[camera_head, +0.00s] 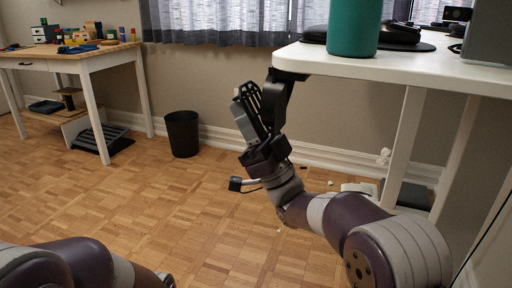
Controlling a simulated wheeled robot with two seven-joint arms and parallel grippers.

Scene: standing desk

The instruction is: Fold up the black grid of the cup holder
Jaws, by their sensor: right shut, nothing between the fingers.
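The cup holder (285,78) is a black fitting at the left edge of the white desk. Its black slotted grid (251,93) shows beside it, steeply tilted, just left of the desk edge. My right gripper (243,118) points up against the grid from below and is shut with nothing between its fingers. It overlaps the grid in the picture, so whether they touch is hard to tell. The lower part of the cup holder is partly hidden by my right gripper and wrist. My left arm shows at the bottom left, but its gripper is out of view.
The white desk (410,68) carries a teal cup (354,27) close to the holder and dark items behind it. A black bin (182,133) stands by the wall. A wooden workbench (70,50) stands at the far left. The parquet floor between is mostly clear.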

